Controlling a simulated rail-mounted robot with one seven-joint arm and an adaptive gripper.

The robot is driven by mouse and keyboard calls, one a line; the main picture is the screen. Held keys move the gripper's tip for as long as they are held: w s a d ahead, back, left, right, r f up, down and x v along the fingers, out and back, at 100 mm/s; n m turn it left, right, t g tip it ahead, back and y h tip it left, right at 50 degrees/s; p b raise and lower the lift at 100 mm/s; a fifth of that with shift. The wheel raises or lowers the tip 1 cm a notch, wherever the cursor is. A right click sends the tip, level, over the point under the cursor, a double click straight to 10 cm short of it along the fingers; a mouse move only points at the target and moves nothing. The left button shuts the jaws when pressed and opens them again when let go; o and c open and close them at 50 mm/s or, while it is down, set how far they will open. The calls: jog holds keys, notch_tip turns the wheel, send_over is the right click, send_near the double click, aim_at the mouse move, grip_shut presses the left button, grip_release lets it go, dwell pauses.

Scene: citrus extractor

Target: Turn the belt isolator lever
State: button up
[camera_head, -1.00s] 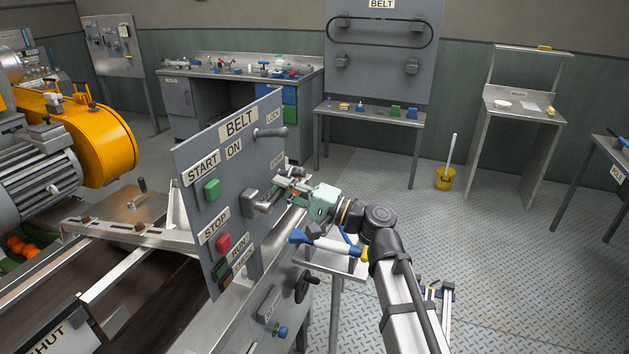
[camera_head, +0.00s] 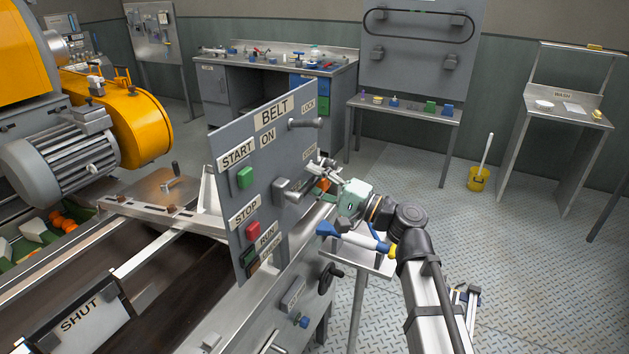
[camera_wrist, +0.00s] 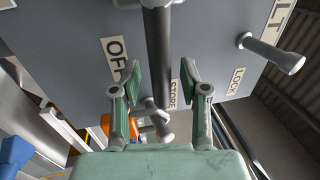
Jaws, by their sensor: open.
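The grey belt panel (camera_head: 285,215) stands upright, with BELT, START, ON, STOP and LOCK labels. The isolator lever (camera_head: 293,192) sticks out from a grey block on its right half. In the wrist view the lever (camera_wrist: 158,50) is a dark bar coming down from the top, seen between my two fingers. My gripper (camera_head: 325,169) is at the panel's right side, beside the lever. In the wrist view my gripper (camera_wrist: 161,82) is open, with green pads on either side of the bar and gaps showing. An OFF label (camera_wrist: 115,58) is partly covered by the left finger.
A peg (camera_head: 306,123) sticks out by the LOCK label, and another peg (camera_wrist: 158,120) is near the STORE label. Green (camera_head: 245,177) and red (camera_head: 252,230) buttons are on the panel's left. A small table (camera_head: 365,255) stands below my arm.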

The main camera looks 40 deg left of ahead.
jog(key=v, duration=1.2)
jog(key=shift+f, duration=0.1)
